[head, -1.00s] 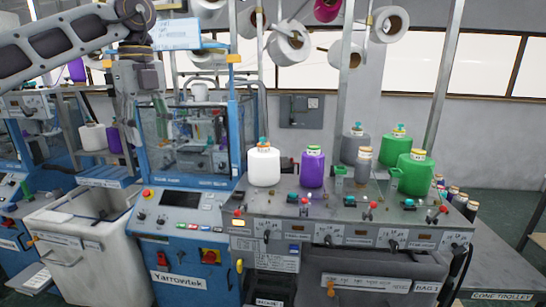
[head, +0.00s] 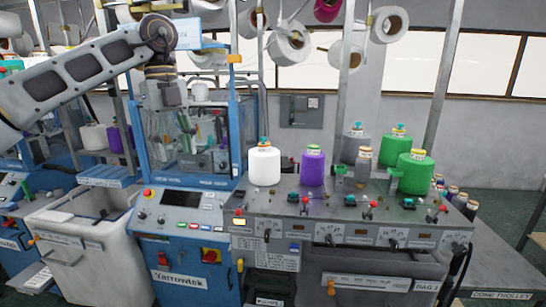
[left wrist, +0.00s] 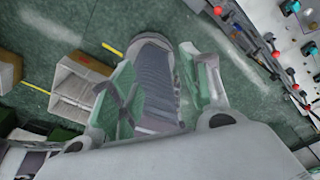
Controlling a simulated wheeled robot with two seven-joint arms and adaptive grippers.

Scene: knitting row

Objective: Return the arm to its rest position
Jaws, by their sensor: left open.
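My left arm (head: 85,65) comes in from the upper left of the head view. It bends at a dark joint, and the wrist hangs down in front of the blue-framed knitting machine. My left gripper (head: 166,135) points down there, its fingers hard to make out against the machine's window. In the left wrist view the left gripper (left wrist: 165,85) has its two green-sided fingers spread apart. I see nothing held between them; the green floor and a grey ribbed part show past them. My right gripper is in neither view.
The blue machine (head: 182,267) stands below and behind the gripper. A white bin (head: 65,245) is to its left. White (head: 264,166), purple (head: 312,168) and green (head: 414,174) cones stand on the grey bench to the right. A cardboard box (left wrist: 80,88) is on the floor.

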